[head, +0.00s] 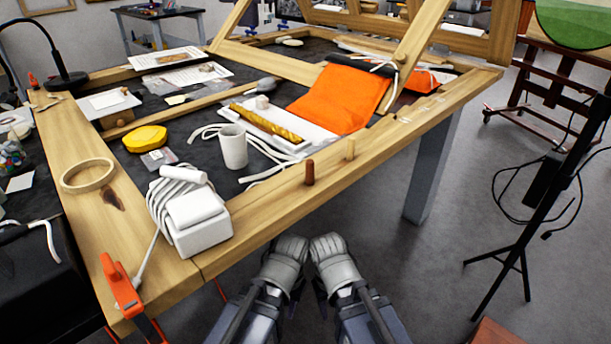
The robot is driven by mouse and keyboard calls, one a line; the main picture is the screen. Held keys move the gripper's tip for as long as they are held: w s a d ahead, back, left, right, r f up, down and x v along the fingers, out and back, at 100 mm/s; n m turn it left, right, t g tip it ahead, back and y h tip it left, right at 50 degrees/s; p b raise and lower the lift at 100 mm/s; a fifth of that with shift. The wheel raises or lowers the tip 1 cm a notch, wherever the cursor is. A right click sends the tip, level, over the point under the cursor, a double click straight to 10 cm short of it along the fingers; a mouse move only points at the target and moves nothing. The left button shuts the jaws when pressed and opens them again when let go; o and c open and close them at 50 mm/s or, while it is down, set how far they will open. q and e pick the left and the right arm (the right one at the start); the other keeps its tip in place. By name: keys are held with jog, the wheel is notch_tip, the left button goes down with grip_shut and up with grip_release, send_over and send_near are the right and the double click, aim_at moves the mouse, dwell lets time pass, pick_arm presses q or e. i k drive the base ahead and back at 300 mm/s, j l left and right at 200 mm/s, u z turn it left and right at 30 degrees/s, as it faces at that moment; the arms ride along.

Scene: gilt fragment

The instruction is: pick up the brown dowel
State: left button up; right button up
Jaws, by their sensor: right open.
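The brown dowel (309,173) stands upright on the wooden front rail of the worktable, near its edge. A pale wooden dowel (350,149) stands upright a little to its right. My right gripper (327,243) is below the rail in the picture, in front of the table, apart from the brown dowel. It is open with nothing seen in it. My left gripper (292,243) is close beside it on the left, also in front of the table. Its jaws are too unclear to tell whether they are open or shut.
A white box with coiled cord (200,222) stands on the rail left of the dowels. An orange clamp (120,286) grips the near left corner. A black stand (540,200) is on the right; the floor between is clear.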

aim_at(309, 163)
jog(key=k+l+u, duration=0.1)
jog(key=k+l, duration=0.3)
jog(key=l, duration=0.3)
jog(key=k+l+u, duration=0.15)
jog(key=k+l, duration=0.3)
jog(key=l, duration=0.2)
jog(key=k+l+u, duration=0.1)
jog(key=k+l, duration=0.4)
jog(key=l, duration=0.1)
